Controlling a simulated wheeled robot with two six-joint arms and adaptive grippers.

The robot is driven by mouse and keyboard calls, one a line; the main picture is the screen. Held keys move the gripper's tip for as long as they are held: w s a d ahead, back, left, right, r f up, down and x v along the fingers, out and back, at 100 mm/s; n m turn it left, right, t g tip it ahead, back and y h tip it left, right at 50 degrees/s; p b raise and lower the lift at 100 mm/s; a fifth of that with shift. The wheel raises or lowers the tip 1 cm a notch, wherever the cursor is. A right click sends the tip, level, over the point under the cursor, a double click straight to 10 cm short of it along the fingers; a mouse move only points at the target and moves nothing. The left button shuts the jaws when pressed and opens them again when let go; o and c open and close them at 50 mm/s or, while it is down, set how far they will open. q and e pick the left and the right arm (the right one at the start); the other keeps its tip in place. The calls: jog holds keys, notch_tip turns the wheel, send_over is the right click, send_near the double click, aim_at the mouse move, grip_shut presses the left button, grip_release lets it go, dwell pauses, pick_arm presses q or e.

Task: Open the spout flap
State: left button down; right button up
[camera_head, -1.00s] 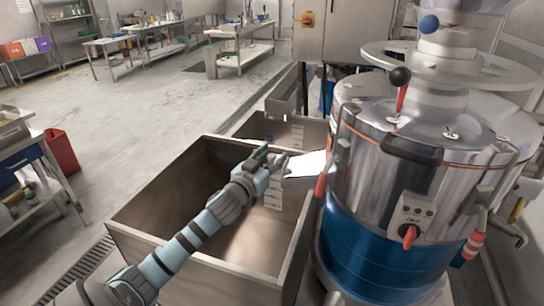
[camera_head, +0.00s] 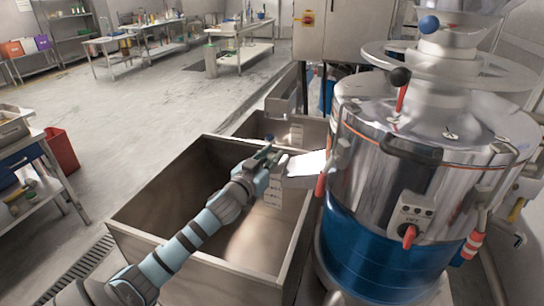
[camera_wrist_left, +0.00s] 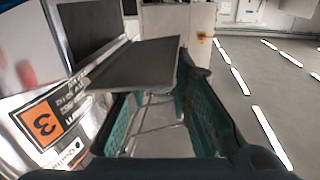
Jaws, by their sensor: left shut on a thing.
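The grinder (camera_head: 375,215) is a big polished drum with a blue lower band at the right of the head view. Its spout flap (camera_head: 303,166) is a bright metal plate on the drum's left side. In the left wrist view the flap (camera_wrist_left: 132,66) is a dark grey panel standing out at an angle beside a dark framed opening (camera_wrist_left: 85,28). My left gripper (camera_head: 270,160) is at the flap's outer left end, shut on it. Its teal fingers (camera_wrist_left: 158,112) straddle the panel's near end, and the exact contact is hidden. My right gripper is not seen.
An open steel bin (camera_head: 175,190) stands under my left arm, with another bin section (camera_head: 285,128) behind. An orange label (camera_wrist_left: 42,122) is on the drum by the spout. A red bin (camera_head: 60,150) and benches stand left.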

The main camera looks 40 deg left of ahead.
pick_arm(q)
jog(key=shift+r+m+p, duration=0.35)
jog(key=shift+m+p, duration=0.05)
jog(key=shift+p, duration=0.35)
jog(key=m+p, duration=0.2)
jog(key=p, duration=0.1)
jog(key=d+r+m+g+p, duration=0.1)
jog(key=p, duration=0.2)
jog(key=shift+w+r+m, duration=0.2)
jog(key=shift+m, duration=0.2)
jog(key=shift+w+d+m+p, duration=0.15)
jog(key=shift+d+m+p, duration=0.25)
jog(key=shift+m+p, duration=0.65)
jog(key=c, duration=1.4)
grip_release()
jog(key=shift+c, duration=0.2)
jog(key=shift+f, duration=0.1)
